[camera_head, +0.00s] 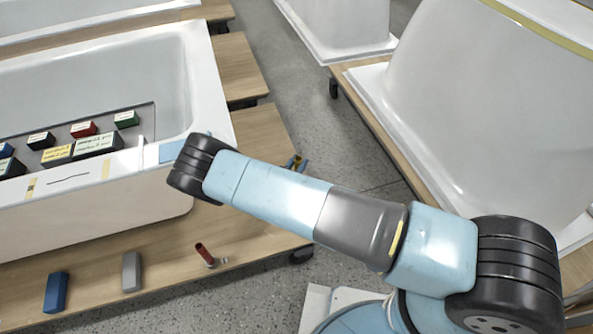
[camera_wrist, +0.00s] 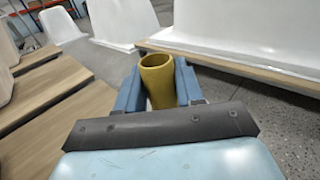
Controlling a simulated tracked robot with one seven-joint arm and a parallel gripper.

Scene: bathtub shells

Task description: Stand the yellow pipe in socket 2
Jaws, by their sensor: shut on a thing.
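The yellow pipe (camera_wrist: 160,84) is between the two blue fingers of my gripper (camera_wrist: 158,90) in the wrist view. Its open round end faces up toward the camera, and its lower part is hidden by my wrist. My gripper is shut on the pipe. I cannot make out socket 2 in either view.
A white bathtub shell (camera_head: 205,85) stands on a wooden platform (camera_head: 262,130). Several labelled blocks lie on its grey tray (camera_head: 150,112). A tilted red tube (camera_head: 204,253), a grey block (camera_head: 131,271) and a blue block (camera_head: 56,292) are in front. Another shell (camera_head: 480,110) stands right; open floor (camera_head: 310,110) lies between.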

